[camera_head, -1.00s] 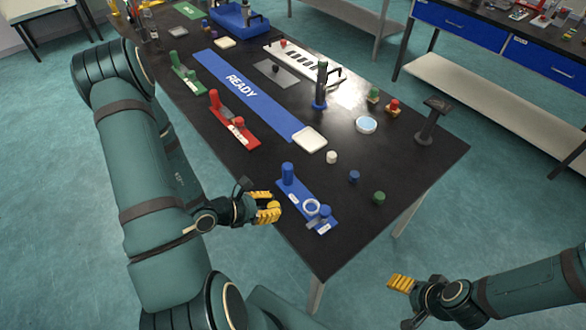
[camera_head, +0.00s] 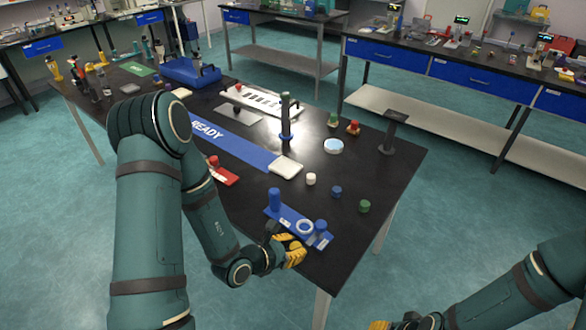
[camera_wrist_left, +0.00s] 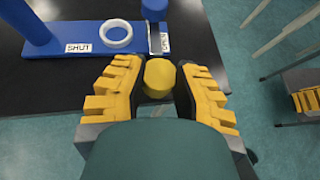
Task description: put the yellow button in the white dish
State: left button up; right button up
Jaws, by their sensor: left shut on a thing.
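The yellow button (camera_wrist_left: 160,74) sits between the two yellow fingers of my left gripper (camera_wrist_left: 161,84) in the left wrist view, and the gripper is shut on it. In the head view the left gripper (camera_head: 292,250) is at the front edge of the table, close beside the blue plate (camera_head: 290,222); the button cannot be made out there. A square white dish (camera_head: 286,167) lies farther back at the end of the blue READY strip, and looks empty. My right gripper (camera_head: 394,324) is low at the bottom edge, mostly cut off.
The blue plate carries a blue post (camera_head: 274,199), a white ring (camera_head: 305,227) and a blue knob (camera_head: 320,226). A white knob (camera_head: 311,179), a blue knob (camera_head: 336,192) and a green knob (camera_head: 364,206) stand right of the dish. A tall post (camera_head: 285,118) stands behind it.

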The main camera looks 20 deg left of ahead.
aim_at(284, 167)
jog(key=i+l+z, duration=0.15)
jog(key=z, duration=0.8)
jog(key=i, duration=1.25)
jog(key=i+u, duration=0.1)
jog(key=i, duration=0.45)
jog(key=i+l+u, duration=0.1)
jog(key=i, duration=0.45)
jog(key=u, duration=2.25)
jog(key=i+l, duration=0.15)
jog(key=i, duration=0.3)
